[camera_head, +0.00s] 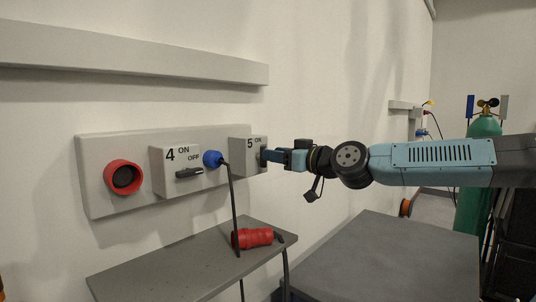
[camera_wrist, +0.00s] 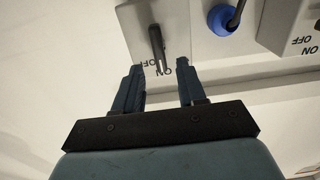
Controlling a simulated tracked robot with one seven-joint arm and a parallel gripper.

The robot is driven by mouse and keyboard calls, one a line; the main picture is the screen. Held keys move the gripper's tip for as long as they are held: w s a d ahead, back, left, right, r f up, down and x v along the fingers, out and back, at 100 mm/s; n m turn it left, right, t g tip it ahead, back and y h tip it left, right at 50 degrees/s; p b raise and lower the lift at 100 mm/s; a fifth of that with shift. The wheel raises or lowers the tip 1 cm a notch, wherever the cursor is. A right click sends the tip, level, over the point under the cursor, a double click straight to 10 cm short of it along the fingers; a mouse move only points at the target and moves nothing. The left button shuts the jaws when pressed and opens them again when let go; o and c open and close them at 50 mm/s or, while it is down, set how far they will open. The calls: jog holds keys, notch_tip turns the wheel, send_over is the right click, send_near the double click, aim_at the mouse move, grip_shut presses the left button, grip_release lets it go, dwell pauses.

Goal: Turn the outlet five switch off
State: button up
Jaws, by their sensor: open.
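The exact setting is hard to tell. My gripper (camera_wrist: 160,67) is open, with one finger on each side of the handle's lower end. There is a gap on both sides and nothing is gripped. In the head view my gripper (camera_head: 268,157) is at the box's right side and hides the handle.
The outlet four box (camera_head: 173,166) with its own dark handle is to the left, beside a blue plug (camera_head: 212,158) and its hanging black cable. A red socket (camera_head: 123,177) is farther left. A red plug (camera_head: 252,238) lies on a grey shelf (camera_head: 180,265) below.

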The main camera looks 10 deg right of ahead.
jog(key=shift+x, duration=1.85)
grip_shut()
